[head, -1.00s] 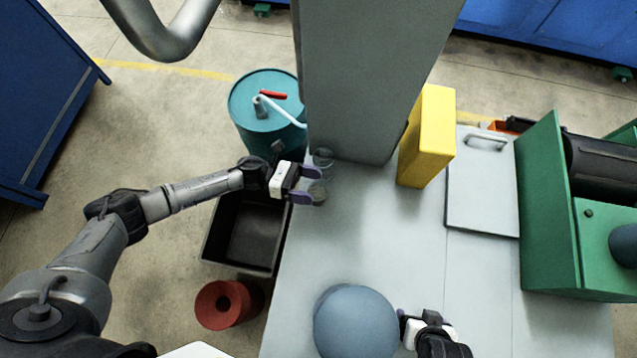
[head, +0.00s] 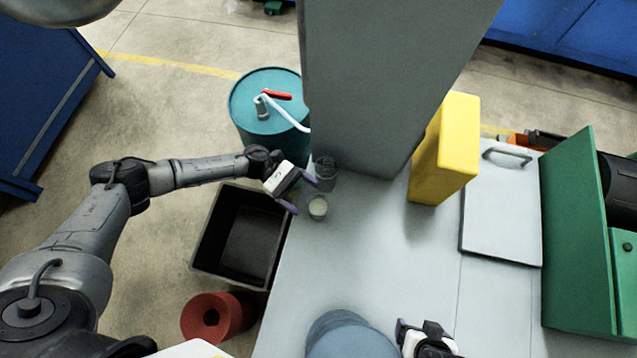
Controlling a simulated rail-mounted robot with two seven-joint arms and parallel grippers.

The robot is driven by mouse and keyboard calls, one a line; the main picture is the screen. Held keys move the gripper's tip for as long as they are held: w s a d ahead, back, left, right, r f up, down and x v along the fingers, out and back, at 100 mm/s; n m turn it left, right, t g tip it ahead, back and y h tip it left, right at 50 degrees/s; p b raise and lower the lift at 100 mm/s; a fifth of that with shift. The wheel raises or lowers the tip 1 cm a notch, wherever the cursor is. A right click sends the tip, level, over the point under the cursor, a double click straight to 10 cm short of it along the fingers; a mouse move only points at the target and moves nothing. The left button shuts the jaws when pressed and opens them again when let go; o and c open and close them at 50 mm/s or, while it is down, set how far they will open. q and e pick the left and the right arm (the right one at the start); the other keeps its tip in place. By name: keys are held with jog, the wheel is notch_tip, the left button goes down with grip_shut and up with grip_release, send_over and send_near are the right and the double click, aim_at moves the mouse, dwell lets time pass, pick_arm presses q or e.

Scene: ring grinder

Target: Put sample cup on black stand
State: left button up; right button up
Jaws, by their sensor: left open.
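A small round cup with a pale inside (head: 318,207), probably the sample cup, stands upright on the grey table. A dark, partly see-through cylinder (head: 325,172) stands just behind it, near the grey column; I cannot tell whether it is the black stand. My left gripper (head: 303,194) is open and empty at the table's left edge, its fingertips just left of the cup and apart from it. My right gripper (head: 410,338) is at the bottom edge, partly cut off; its jaw state is unclear.
The grey column (head: 370,90) and a yellow box (head: 445,150) bound the back of the table. A blue-grey round object (head: 350,340) is at the front. A black bin (head: 210,240), teal drum (head: 262,115) and red cylinder (head: 208,317) are left of the table. Mid-table is clear.

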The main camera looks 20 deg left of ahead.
aim_at(326, 212)
pick_arm(q)
jog(key=shift+s+d, duration=0.2)
jog(key=shift+d, duration=0.85)
jog(key=shift+s+d, duration=0.2)
jog(key=shift+d, duration=0.8)
jog(key=shift+s+d, duration=0.2)
jog(key=shift+d, duration=0.85)
jog(key=c, duration=1.1)
